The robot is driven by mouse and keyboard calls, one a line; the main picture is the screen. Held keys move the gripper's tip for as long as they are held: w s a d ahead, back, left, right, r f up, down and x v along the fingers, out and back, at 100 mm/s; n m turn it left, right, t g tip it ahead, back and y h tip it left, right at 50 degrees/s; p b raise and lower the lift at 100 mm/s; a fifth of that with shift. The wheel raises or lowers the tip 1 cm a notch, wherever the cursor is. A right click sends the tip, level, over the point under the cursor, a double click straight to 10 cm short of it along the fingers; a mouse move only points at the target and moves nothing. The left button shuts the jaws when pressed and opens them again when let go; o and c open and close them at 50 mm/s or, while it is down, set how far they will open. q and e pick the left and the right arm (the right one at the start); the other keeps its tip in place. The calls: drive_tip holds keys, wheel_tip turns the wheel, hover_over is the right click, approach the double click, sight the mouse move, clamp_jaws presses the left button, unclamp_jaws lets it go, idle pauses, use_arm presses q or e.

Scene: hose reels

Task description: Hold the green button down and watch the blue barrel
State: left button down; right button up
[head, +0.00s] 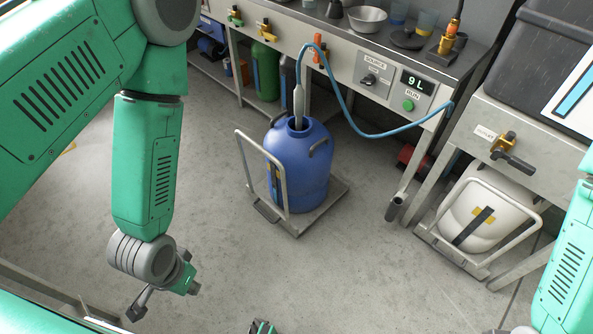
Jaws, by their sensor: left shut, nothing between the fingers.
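The green button (408,105) is on the bench's front panel, by the label RUN and under a display (415,82) reading 9 L. Nothing touches it. The blue barrel (308,180) stands upright on a wheeled metal trolley (325,211) in front of the bench. A blue hose (345,107) arches from the panel to a pale nozzle (299,101) that points down into the barrel's neck. The liquid inside is not visible. My left gripper (180,284) is shut and empty over the floor at lower left, well away from the button.
A white barrel (486,214) with a trolley frame stands under the right-hand bench. A green cylinder (265,72) stands under the left bench. Valves and a metal bowl (366,18) are along the bench. The floor (330,275) before the blue barrel is clear.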

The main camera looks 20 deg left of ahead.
drive_tip(key=shift+d+f, duration=0.1)
drive_tip(key=shift+d, duration=0.15)
drive_tip(key=shift+a, duration=0.15)
clamp_jaws()
idle(1.0)
